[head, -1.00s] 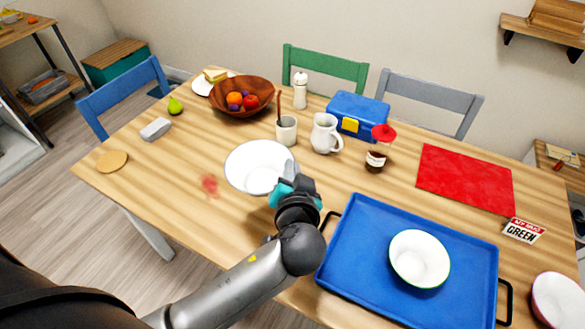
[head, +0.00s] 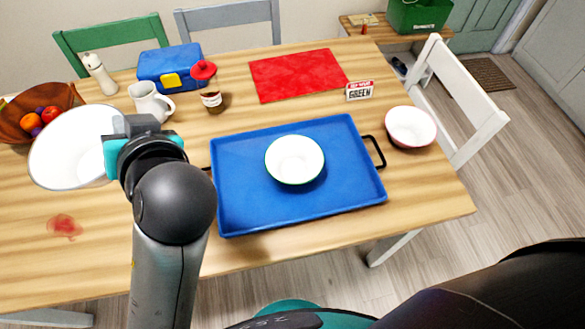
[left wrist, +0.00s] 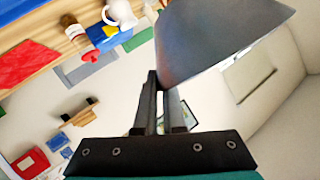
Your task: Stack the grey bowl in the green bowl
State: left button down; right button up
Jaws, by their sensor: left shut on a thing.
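The grey bowl (head: 70,150), white inside with a grey rim, is at the left of the head view. My left gripper (head: 118,130) is shut on its right-hand rim and appears to hold it above the table. In the left wrist view the fingers (left wrist: 160,100) pinch the edge of the bowl's grey outer side (left wrist: 215,40). The green bowl (head: 295,160), white inside with a green rim, sits upright and empty on the blue tray (head: 245,215), to the right of my left gripper. My right gripper does not show.
A bowl with a reddish rim (head: 410,128) stands right of the tray. A jug (head: 150,102), a jar (head: 212,101), a blue box (head: 170,65), a red mat (head: 297,74) and a sign (head: 359,91) are behind. A fruit bowl (head: 25,120) is partly hidden. A red stain (head: 65,226) marks the table.

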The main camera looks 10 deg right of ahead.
aim_at(294, 169)
jog(key=z, duration=1.3)
jog(key=k+j+z, duration=0.15)
jog(key=z, duration=0.35)
jog(key=k+j+z, duration=0.2)
jog(key=z, duration=0.3)
jog(key=k+j, duration=0.2)
